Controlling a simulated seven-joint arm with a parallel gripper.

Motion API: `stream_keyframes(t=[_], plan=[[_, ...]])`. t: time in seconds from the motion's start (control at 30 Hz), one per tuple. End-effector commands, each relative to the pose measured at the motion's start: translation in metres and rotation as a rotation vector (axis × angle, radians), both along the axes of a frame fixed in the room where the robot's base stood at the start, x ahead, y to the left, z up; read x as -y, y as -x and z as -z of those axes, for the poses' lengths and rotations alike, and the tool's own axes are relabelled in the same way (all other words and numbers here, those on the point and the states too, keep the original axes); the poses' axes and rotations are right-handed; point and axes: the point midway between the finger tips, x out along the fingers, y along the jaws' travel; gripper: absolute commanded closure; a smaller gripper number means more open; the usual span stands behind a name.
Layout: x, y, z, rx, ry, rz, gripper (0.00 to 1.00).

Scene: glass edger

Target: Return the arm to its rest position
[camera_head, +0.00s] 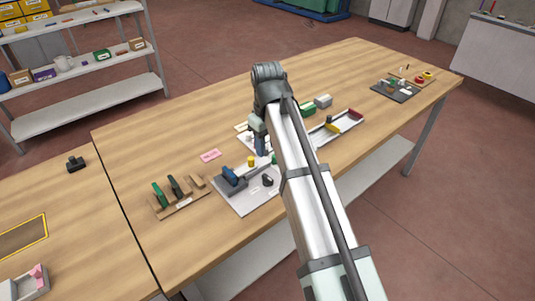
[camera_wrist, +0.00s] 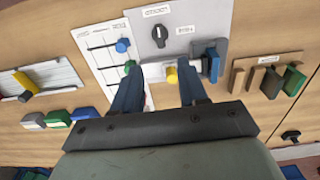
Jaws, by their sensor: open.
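My gripper (camera_head: 261,150) hangs over the middle of the wooden table (camera_head: 130,150), at the end of my outstretched arm. In the wrist view my gripper (camera_wrist: 160,88) has its two blue fingers spread apart with nothing held between them. Below or just beyond the fingers is a grey panel (camera_wrist: 185,18) with a black knob (camera_wrist: 159,34), a yellow button (camera_wrist: 171,75) and a blue block (camera_wrist: 212,64) at a grey fixture. The yellow button shows in the gap between the fingers. My arm hides part of the table in the head view.
A white board (camera_wrist: 103,45) with blue and green knobs lies beside the panel. A wooden rack (camera_head: 180,207) holds upright green and dark pieces. A long tray (camera_head: 340,127), small blocks (camera_head: 322,101) and a dark mat (camera_head: 396,91) lie farther right. Shelves (camera_head: 85,95) stand at left.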

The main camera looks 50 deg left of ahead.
Motion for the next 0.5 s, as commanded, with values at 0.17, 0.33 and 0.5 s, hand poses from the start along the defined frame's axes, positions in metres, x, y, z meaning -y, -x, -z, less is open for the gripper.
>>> stream_keyframes(t=[0.17, 0.33, 0.5], plan=[[0.0000, 0.0000, -0.0100, 0.000, 0.000, 0.000, 0.57], [0.0002, 0.0001, -0.0115, 0.000, 0.001, 0.000, 0.57], [0.0003, 0.0001, -0.0114, 0.000, 0.001, 0.000, 0.57]])
